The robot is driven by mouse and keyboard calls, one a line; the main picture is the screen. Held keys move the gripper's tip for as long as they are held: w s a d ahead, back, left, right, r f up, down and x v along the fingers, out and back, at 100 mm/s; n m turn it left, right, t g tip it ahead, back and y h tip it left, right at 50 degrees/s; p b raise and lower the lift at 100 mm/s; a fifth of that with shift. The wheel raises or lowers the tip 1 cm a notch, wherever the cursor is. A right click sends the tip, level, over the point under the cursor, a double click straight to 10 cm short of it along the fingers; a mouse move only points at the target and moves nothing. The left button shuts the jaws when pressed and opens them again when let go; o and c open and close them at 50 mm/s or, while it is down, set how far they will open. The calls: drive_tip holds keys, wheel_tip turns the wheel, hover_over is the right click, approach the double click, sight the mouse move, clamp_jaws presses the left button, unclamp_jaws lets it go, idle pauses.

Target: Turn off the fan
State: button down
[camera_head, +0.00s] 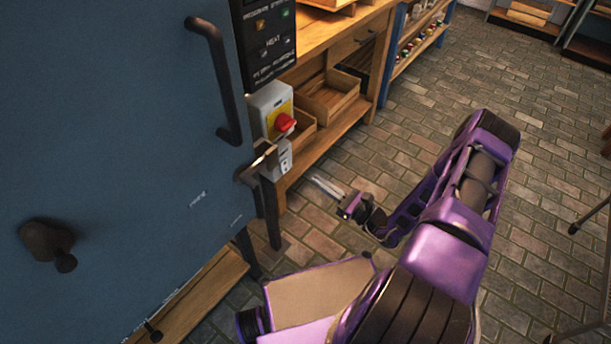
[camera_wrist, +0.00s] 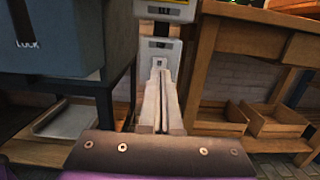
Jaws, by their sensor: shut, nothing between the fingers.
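No fan can be made out for certain in either view. A black control panel (camera_head: 266,40) with small switches and a "HEAT" label is at the top, beside a blue cabinet (camera_head: 120,140). Below it is a grey switch box (camera_head: 264,100) with a red knob (camera_head: 285,122) on a yellow plate, and a smaller grey box (camera_head: 285,160) under that. My gripper (camera_head: 318,181) is shut and empty, to the right of and apart from these boxes. In the wrist view my gripper (camera_wrist: 160,75) points at a grey box (camera_wrist: 160,48), partly hidden by the fingers.
A black handle (camera_head: 218,80) sticks out from the blue cabinet. A wooden workbench (camera_head: 330,50) with wooden boxes (camera_head: 332,97) on its lower shelf stands behind. The brick floor (camera_head: 400,130) is clear between the bench and my arm.

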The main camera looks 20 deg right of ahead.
drive_tip(key=s, duration=0.1)
drive_tip(key=s+d, duration=0.2)
drive_tip(key=shift+d+r, duration=0.1)
drive_tip(key=shift+r, duration=0.15)
idle(0.4)
